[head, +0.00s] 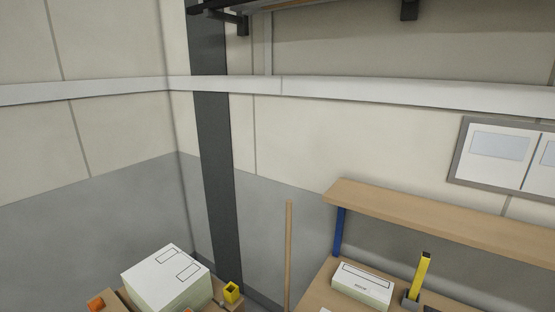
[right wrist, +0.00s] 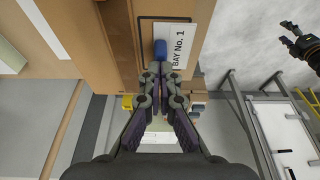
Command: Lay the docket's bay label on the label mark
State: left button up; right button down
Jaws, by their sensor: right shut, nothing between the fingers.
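A white label reading "BAY No. 1" (right wrist: 182,45) lies at the top middle of the right wrist view, on a brown face. A dark outlined mark (right wrist: 139,40) shows beside and partly behind it; the label sits off to its right and tilted. A blue tab (right wrist: 160,49) is at the label's left edge. My right gripper (right wrist: 160,68) is shut and empty, its tips just below the tab; I cannot tell if they touch it. My left gripper (right wrist: 291,34) is at the upper right of that view, its fingers apart and empty. Neither gripper shows in the head view.
A wooden bench with a shelf (head: 430,215) is at the right, bearing a white box (head: 362,287) and a yellow upright piece (head: 421,272). A wooden pole (head: 289,250) stands between.

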pick_arm(q)
jog(key=shift+s, duration=0.25)
pick_arm(e)
jog(key=shift+r, duration=2.55)
